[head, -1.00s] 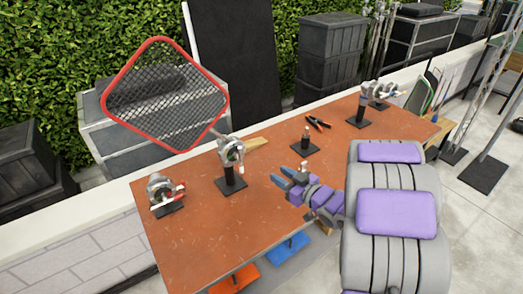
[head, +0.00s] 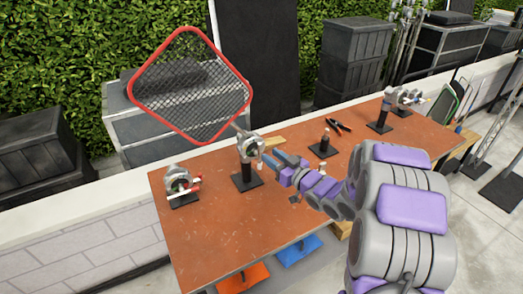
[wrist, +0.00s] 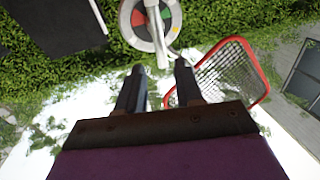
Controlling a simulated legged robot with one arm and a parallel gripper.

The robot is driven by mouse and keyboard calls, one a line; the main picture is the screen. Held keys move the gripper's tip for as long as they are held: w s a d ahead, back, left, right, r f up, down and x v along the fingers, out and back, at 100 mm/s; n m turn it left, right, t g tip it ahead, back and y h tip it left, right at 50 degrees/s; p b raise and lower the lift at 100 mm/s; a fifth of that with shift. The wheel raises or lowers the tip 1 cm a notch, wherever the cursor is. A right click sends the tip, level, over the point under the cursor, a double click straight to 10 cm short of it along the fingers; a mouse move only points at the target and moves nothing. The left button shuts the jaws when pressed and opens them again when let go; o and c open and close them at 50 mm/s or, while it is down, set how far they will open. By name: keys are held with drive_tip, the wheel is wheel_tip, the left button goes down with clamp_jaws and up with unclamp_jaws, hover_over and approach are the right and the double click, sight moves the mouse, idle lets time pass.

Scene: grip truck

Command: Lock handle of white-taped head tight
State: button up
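A grip head (head: 249,147) stands on a black post and base on the table and holds a red-framed mesh panel (head: 190,85). A pale, whitish handle (head: 260,164) hangs at its right side. In the wrist view the round head (wrist: 148,18) shows red and green segments, and its pale handle (wrist: 162,56) points down toward the gap between my fingers. My gripper (head: 282,161) is just right of this head. Its two fingers are apart in the wrist view (wrist: 160,82). The handle's tip lies near the fingertips; contact cannot be told.
Another head (head: 180,181) with a red and white handle sits at the table's left. A short post (head: 325,144), black pliers (head: 340,125) and a further head (head: 398,98) are to the right. The front of the orange table (head: 220,230) is clear.

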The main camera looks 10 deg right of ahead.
sight(260, 150)
drive_tip(key=x, duration=0.2)
drive_tip(key=a+x, duration=0.1)
drive_tip(key=x, duration=0.2)
drive_tip(key=shift+s+f+b, duration=0.1)
drive_tip(key=shift+s+b, duration=0.15)
drive_tip(key=shift+b, duration=0.15)
drive_tip(key=shift+w, duration=0.4)
drive_tip(key=shift+w+d, duration=0.25)
drive_tip(key=shift+w, duration=0.3)
